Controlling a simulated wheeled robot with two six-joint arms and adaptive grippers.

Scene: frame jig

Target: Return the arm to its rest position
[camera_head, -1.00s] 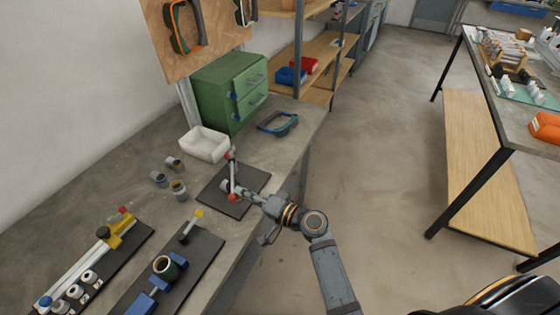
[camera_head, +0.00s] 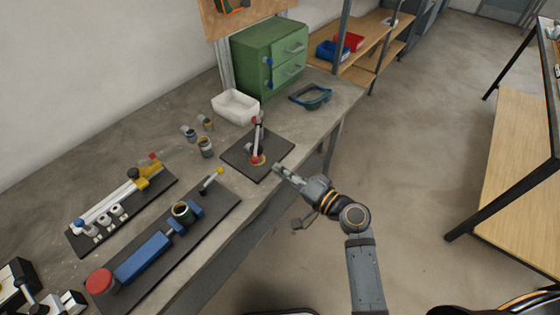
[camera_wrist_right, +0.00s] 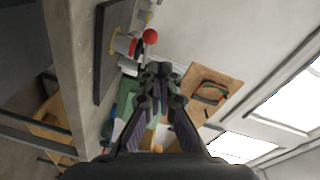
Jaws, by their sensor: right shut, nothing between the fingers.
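My right arm reaches in from the lower right in the head view. Its gripper (camera_head: 284,173) is shut and empty, just off the front edge of the workbench (camera_head: 262,220), beside a dark base plate (camera_head: 240,157) with a small upright fixture (camera_head: 257,138). In the right wrist view the gripper's fingers (camera_wrist_right: 158,75) are together with nothing between them. The fixture's red ball (camera_wrist_right: 150,36) shows close by, apart from the fingers. My left gripper is not in view.
Two longer jigs, one with a blue cylinder (camera_head: 144,258), lie at the left of the bench. The floor (camera_head: 420,130) to the right is open.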

